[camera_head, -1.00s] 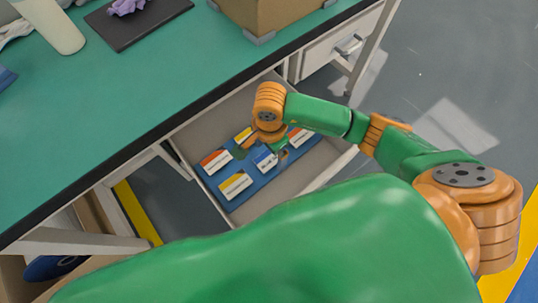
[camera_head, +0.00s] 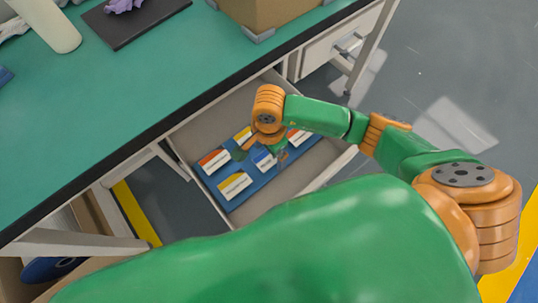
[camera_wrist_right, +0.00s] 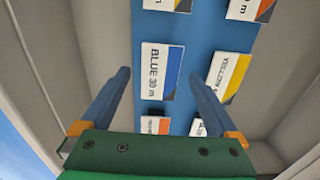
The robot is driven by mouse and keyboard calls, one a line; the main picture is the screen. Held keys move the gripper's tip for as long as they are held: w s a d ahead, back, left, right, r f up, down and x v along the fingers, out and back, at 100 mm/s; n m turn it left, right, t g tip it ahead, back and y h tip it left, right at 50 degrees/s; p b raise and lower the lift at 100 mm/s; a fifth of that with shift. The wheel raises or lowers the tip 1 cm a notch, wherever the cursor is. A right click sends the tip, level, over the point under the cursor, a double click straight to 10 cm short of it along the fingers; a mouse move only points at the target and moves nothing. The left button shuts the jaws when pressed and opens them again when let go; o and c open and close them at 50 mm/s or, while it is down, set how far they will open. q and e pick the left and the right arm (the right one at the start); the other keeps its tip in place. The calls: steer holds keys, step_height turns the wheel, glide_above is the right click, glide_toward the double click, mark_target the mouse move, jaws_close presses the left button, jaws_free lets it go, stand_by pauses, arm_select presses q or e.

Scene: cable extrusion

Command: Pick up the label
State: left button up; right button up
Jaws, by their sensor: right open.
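Several printed labels lie on a blue tray (camera_head: 262,181) in the open drawer. The blue label (camera_head: 264,160) is near the tray's middle; it also shows upright in the right wrist view (camera_wrist_right: 161,72), reading "BLUE 30 m". A yellow label (camera_wrist_right: 228,76) lies to its right. A red label (camera_head: 214,160) and an orange-yellow label (camera_head: 235,185) lie left of my gripper in the head view. My right gripper (camera_head: 270,149) is open above the tray; in the wrist view its fingers (camera_wrist_right: 160,78) appear on either side of the blue label, holding nothing. My left gripper is not in view.
The drawer (camera_head: 205,127) has grey walls close around the tray. The green bench top (camera_head: 130,90) overhangs it at the left. A cardboard box (camera_head: 270,12), a dark mat (camera_head: 125,30) and a pale bottle (camera_head: 48,25) stand on the bench. Open floor lies right.

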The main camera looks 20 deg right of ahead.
steer(key=c, duration=1.1)
